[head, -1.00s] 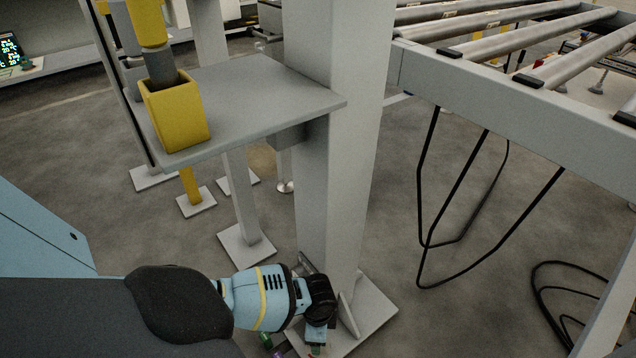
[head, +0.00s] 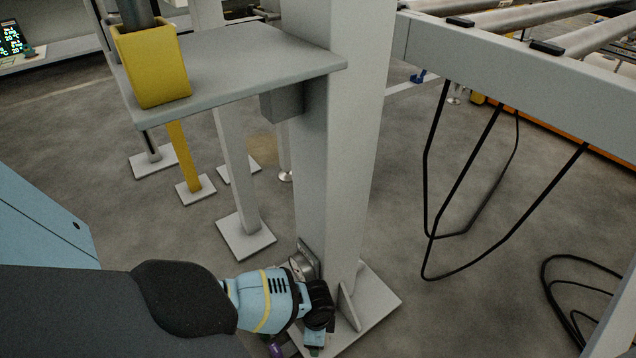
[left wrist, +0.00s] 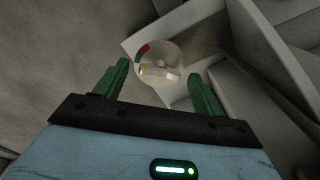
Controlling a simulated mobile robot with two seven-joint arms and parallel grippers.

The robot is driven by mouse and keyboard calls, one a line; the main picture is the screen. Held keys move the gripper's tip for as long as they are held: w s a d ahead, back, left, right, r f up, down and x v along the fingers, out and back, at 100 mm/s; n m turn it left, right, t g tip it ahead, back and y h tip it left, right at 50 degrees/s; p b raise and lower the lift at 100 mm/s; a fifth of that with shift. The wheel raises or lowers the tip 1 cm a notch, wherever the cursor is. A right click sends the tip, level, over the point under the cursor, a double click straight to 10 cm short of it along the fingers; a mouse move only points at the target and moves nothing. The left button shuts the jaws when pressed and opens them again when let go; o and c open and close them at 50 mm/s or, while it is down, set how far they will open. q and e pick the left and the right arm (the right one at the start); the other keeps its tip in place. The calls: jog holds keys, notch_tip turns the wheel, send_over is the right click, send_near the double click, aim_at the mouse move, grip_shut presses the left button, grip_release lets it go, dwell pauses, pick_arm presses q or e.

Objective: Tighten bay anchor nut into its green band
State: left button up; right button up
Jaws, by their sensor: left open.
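In the left wrist view a pale round dial (left wrist: 174,52) with a red and a green band on its left rim lies ahead of my fingers. A light bar-shaped nut (left wrist: 160,72) with a small yellow mark sits across it; the mark appears below the green band. My left gripper (left wrist: 158,70) is open, its green fingers on either side of the nut and apparently short of it. In the head view my left gripper (head: 293,347) is low beside the post's foot, mostly hidden by its own wrist. My right gripper is not in view.
A grey upright post (head: 335,150) stands on a base plate (head: 375,300) with a thin gusset. A grey shelf (head: 235,65) carrying a yellow holder (head: 155,70) juts out above my arm. Black cables (head: 430,180) hang from the roller conveyor frame (head: 500,60) at right.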

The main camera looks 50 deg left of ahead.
pick_arm(q)
jog(key=shift+c, duration=0.6)
jog(key=shift+f, duration=0.1)
jog(key=c, duration=0.9)
jog(key=shift+m, duration=0.5)
jog(key=shift+m+p, duration=0.3)
jog(key=shift+m, duration=0.3)
jog(key=o, duration=0.8)
jog(key=shift+o, duration=1.1)
